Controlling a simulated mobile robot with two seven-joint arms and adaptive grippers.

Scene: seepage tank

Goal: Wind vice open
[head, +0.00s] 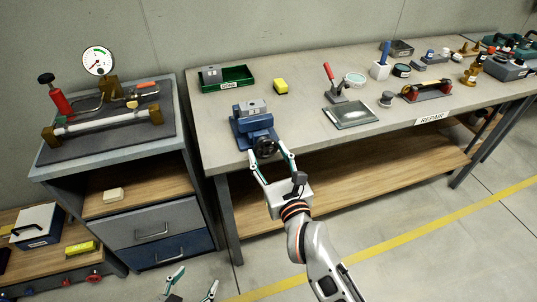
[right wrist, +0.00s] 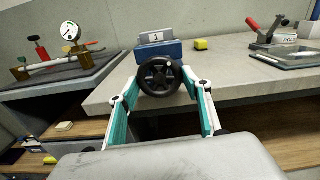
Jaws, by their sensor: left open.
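The blue vice (head: 257,131) stands at the front left edge of the long bench. A grey block (head: 251,107) marked 1 sits at its top, also seen in the right wrist view (right wrist: 156,37). Whether the jaws press on it is hard to tell. The black handwheel (head: 265,147) faces out over the bench edge and fills the middle of the right wrist view (right wrist: 160,76). My right gripper (head: 267,154) has one finger on each side of the wheel, close to its rim; contact is unclear. My left gripper (head: 193,285) is open and empty, low at the bottom edge.
A green tray (head: 238,82) with a grey block and a yellow block (head: 281,86) lie behind the vice. A red-handled tool (head: 334,86) and a glassy plate (head: 350,114) are to its right. A cabinet with a gauge rig (head: 98,61) stands left.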

